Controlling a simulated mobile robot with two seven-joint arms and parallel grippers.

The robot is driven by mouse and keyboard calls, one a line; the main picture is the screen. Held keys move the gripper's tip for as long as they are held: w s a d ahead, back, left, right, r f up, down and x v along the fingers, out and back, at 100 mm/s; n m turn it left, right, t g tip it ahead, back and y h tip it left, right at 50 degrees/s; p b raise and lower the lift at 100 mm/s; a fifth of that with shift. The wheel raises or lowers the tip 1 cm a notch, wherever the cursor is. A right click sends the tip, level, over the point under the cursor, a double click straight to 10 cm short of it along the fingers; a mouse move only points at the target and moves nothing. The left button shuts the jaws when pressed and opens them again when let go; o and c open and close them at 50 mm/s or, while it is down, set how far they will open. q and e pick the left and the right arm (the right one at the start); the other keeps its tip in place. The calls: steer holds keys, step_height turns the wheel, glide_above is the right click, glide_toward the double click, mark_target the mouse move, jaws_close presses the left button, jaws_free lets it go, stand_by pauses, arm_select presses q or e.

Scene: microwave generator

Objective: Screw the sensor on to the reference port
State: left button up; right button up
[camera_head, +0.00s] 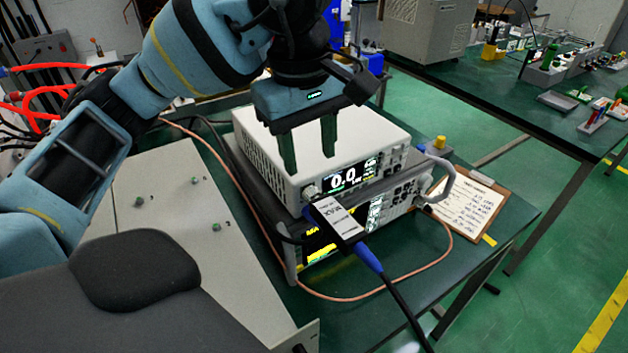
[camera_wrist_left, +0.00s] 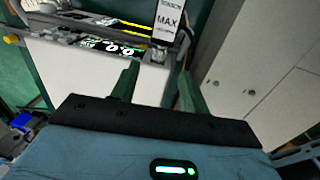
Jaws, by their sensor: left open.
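The sensor (camera_head: 337,219) is a dark block with a white label and a blue cable end. It sits at the front left of the upper instrument, by the round port (camera_head: 310,192); I cannot tell how far it is screwed on. The upper white instrument (camera_head: 350,140) has a lit display reading 0.0. My left gripper (camera_head: 309,160) is open and empty, fingers pointing down above the instrument's top, behind the sensor. The left wrist view shows its two green fingers (camera_wrist_left: 157,90) apart. My right gripper is out of view.
A second instrument (camera_head: 400,205) with a grey handle lies under the white one. A black cable (camera_head: 400,305) runs from the sensor over the table edge, and a copper-coloured cable (camera_head: 340,298) loops on the green table. A clipboard (camera_head: 464,209) lies to the right.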

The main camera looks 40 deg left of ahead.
mark_target(313, 191)
arm_select(q)
steer(key=shift+f, duration=0.45)
steer(key=f, duration=0.5)
steer(key=shift+w+f+b, duration=0.25)
steer(key=shift+f+b, duration=0.1)
steer(key=shift+d+f, duration=0.1)
steer(key=shift+f, duration=0.45)
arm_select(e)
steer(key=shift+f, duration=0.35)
